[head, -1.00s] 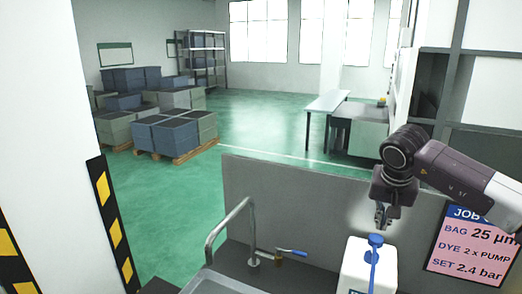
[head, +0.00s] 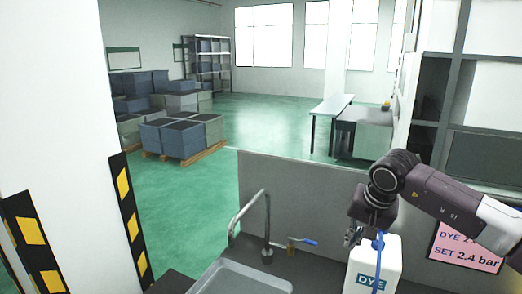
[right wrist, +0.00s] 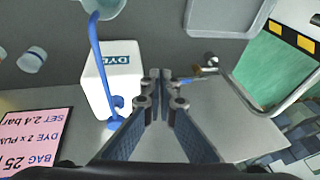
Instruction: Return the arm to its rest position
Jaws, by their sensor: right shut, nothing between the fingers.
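My right gripper (head: 352,238) is shut and empty at the end of my right arm, which comes in from the right in the head view. It hangs close beside the white dye container (head: 372,270) with its blue pump (head: 379,243); I cannot tell whether they touch. In the right wrist view the closed fingers (right wrist: 158,76) point away from the camera. The dye container (right wrist: 125,72) and its blue pump (right wrist: 98,50) lie to their left there. My left gripper is not in view.
A sink basin (head: 240,280), a curved tap (head: 236,226) and a blue-handled valve (head: 300,241) are left of the container. A pink job card (head: 468,250) is on the panel, partly behind my arm. Grey shelving (head: 455,100) stands at right. Green floor (head: 200,205) is open beyond.

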